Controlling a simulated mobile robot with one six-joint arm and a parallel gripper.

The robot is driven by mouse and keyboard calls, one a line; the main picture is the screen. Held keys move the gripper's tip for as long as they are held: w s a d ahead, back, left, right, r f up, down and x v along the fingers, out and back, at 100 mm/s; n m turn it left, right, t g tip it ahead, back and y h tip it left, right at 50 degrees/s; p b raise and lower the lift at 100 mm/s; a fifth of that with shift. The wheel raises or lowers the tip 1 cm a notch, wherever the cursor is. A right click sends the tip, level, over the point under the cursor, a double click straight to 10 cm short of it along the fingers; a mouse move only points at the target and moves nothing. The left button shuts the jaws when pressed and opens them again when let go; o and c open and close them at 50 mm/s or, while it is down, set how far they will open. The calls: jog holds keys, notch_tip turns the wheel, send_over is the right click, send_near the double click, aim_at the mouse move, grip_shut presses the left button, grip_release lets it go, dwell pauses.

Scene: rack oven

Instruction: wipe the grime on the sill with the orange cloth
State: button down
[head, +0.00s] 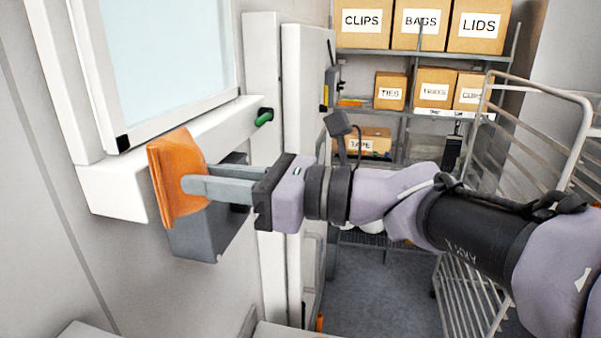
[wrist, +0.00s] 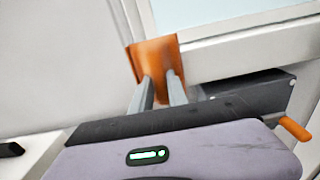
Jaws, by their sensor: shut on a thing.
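The orange cloth (head: 178,165) is a folded pad pinched in my gripper (head: 190,187), in front of the near end of the white sill (head: 120,190) below the window. My gripper is shut on it, with the fingers reaching left in the head view. The cloth also shows at the fingertips (wrist: 160,85) in the wrist view, seen against the sill's end. I cannot tell whether the cloth touches the sill. No grime shows clearly; the cloth and gripper hide part of the sill.
A dark grey box (head: 205,235) hangs on the wall under the sill, just beneath the cloth. A green-handled item (head: 264,117) is at the sill's far end. A wire rack cart (head: 545,130) stands at the right. Shelves of labelled boxes (head: 433,88) fill the back.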

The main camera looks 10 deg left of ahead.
jog(key=shift+w+a, duration=0.1)
jog(key=shift+a, duration=0.9)
jog(key=shift+w+d+p, duration=0.2)
jog(key=shift+w+p, duration=0.55)
jog(key=shift+w, duration=1.35)
jog(key=shift+s+a+b, duration=0.15)
jog(key=shift+s+b, duration=0.1)
jog(key=shift+s, duration=0.85)
jog(key=shift+s+a+b, duration=0.1)
jog(key=shift+s+b, duration=0.15)
jog(key=shift+s, duration=0.8)
jog(key=shift+s+d+b, duration=0.2)
jog(key=shift+d+b, duration=0.4)
jog(key=shift+d, duration=2.2)
jog(key=shift+s+d+b, duration=0.15)
jog(key=shift+d+b, duration=0.2)
jog(key=shift+d, duration=1.2)
